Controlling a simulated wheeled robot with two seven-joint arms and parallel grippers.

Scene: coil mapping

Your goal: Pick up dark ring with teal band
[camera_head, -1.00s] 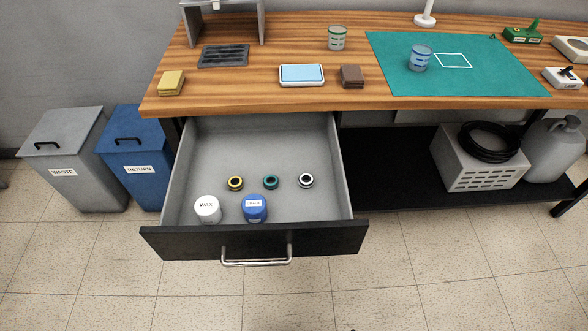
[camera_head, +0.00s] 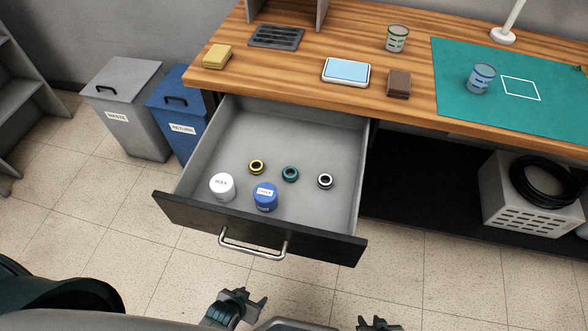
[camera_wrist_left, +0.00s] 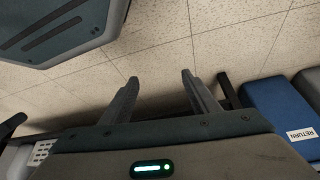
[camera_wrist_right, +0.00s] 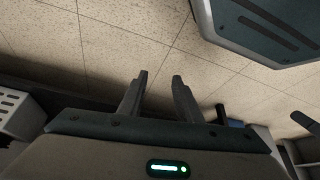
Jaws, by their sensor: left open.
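The dark ring with the teal band (camera_head: 290,174) lies in the open drawer (camera_head: 335,205), the middle one of three rings in the head view. My left gripper (camera_head: 252,297) is in front of the drawer, apart from the ring. In the left wrist view its fingers (camera_wrist_left: 160,78) are spread and empty above the floor. My right gripper (camera_head: 374,321) is at the bottom edge of the head view, partly cut off. In the right wrist view its fingertips (camera_wrist_right: 160,77) are apart, more narrowly, with nothing between them.
A yellow-banded ring (camera_head: 257,167) and a white-banded ring (camera_head: 325,181) flank the teal one. A white jar (camera_head: 222,187) and a blue jar (camera_head: 265,197) stand near the drawer's front panel (camera_head: 320,246). The wooden bench top (camera_head: 300,92) overhangs the drawer's back.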

